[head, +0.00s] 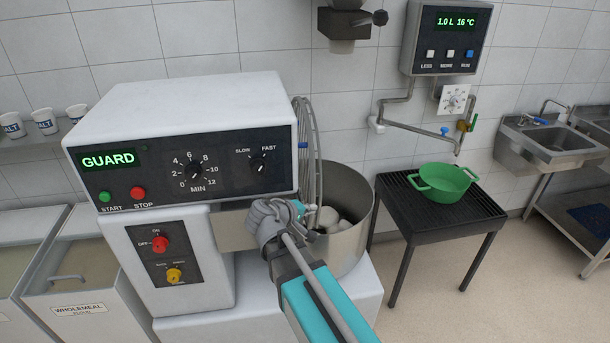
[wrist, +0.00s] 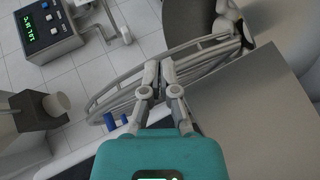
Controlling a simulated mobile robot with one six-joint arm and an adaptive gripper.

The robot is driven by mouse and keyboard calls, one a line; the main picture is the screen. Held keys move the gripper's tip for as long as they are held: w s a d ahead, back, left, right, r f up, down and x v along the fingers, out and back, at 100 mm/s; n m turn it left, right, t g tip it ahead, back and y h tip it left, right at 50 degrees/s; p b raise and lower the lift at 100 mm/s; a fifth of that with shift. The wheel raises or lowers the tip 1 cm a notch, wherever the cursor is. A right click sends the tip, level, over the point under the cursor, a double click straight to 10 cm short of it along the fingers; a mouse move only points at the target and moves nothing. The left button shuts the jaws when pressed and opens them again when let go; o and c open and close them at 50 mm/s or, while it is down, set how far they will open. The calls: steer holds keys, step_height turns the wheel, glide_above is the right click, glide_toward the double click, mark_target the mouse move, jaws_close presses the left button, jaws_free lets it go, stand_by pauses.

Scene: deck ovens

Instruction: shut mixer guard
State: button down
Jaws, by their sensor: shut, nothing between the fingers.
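The mixer (head: 185,135) stands at left in the head view, with GUARD lit green on its display. Its wire guard (head: 318,150) stands steeply upright at the right side of the mixer head, above the bowl (head: 352,245), with a small blue handle (head: 303,145). The bowl holds pale lumps. My gripper (head: 312,208) is low beside the guard, over the near part of the bowl. In the wrist view the fingers (wrist: 166,68) are shut and empty, in front of the guard's curved bars (wrist: 112,98); whether they touch is unclear. The blue handle (wrist: 112,121) lies left of them.
A black slatted stand (head: 440,208) with a green basin (head: 445,183) is right of the bowl. A water meter (head: 448,38) and pipes hang on the wall above it. A steel sink (head: 548,145) is far right. Flour bins (head: 80,270) stand left. Floor at lower right is clear.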

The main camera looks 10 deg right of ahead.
mark_target(310, 167)
steer(key=w+a+r+n+t+h, duration=0.2)
steer(key=w+a+r+n+t, duration=0.1)
steer(key=a+r+t, duration=0.2)
steer(key=shift+w+a+r+b, duration=0.2)
steer(key=shift+a+r+b, duration=0.3)
steer(key=shift+a, duration=0.55)
steer(key=shift+d+r, duration=0.1)
steer(key=x, duration=0.9)
steer(key=shift+w, duration=0.1)
steer(key=shift+w+d, duration=0.2)
steer(key=shift+d, duration=0.1)
